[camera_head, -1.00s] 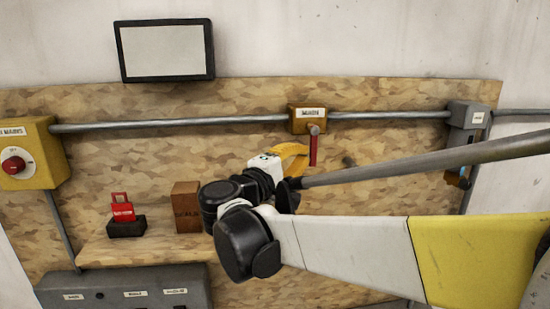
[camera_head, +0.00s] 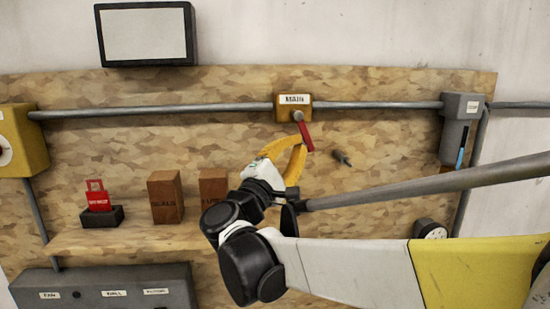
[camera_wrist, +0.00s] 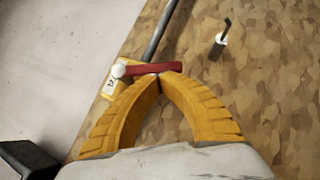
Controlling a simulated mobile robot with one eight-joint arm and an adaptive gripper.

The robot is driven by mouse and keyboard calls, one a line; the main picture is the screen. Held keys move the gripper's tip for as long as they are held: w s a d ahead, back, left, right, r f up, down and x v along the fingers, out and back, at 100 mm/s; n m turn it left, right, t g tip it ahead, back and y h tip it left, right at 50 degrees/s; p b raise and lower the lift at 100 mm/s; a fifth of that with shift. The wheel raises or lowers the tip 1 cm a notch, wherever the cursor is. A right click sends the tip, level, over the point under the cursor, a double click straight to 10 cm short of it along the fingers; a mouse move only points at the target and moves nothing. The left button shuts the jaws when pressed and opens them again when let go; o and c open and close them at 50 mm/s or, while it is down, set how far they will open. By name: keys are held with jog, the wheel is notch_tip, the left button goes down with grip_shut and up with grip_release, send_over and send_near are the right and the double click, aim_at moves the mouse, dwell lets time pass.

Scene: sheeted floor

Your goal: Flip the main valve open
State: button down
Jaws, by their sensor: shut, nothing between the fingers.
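The main valve (camera_head: 294,101) is a small yellow-orange block labelled MAIN on a grey pipe. Its red lever handle (camera_head: 306,136) hangs from a round pivot, pointing down and tilted slightly to the right. In the wrist view the red handle (camera_wrist: 150,69) lies across the top of my fingertips, with the valve block (camera_wrist: 110,84) at its left. My gripper (camera_head: 299,143) has yellow curved fingers that meet at the tips. It is shut and empty, its tips at the left side of the handle and seemingly touching it. The wrist view shows my gripper (camera_wrist: 161,75) against the handle too.
The pipe (camera_head: 380,105) runs across the wooden panel (camera_head: 390,135). A peg (camera_head: 342,158) juts out right of the handle. A grey box (camera_head: 461,120) is further right. A shelf (camera_head: 120,240) holds a red padlock (camera_head: 98,197) and two brown blocks (camera_head: 166,197).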

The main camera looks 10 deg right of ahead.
jog(key=d+n+t+b, duration=0.1)
jog(key=n, duration=0.1)
jog(key=d+n+t+b, duration=0.1)
jog(key=n+t, duration=0.1)
jog(key=shift+d+y+b, duration=0.1)
jog(key=shift+y+b, duration=0.2)
jog(key=shift+d+r, duration=1.6)
jog(key=shift+d, duration=0.15)
jog(key=shift+r, duration=0.1)
jog(key=s+f+b, duration=0.5)
jog(key=s+f, duration=0.2)
jog(key=f, duration=0.4)
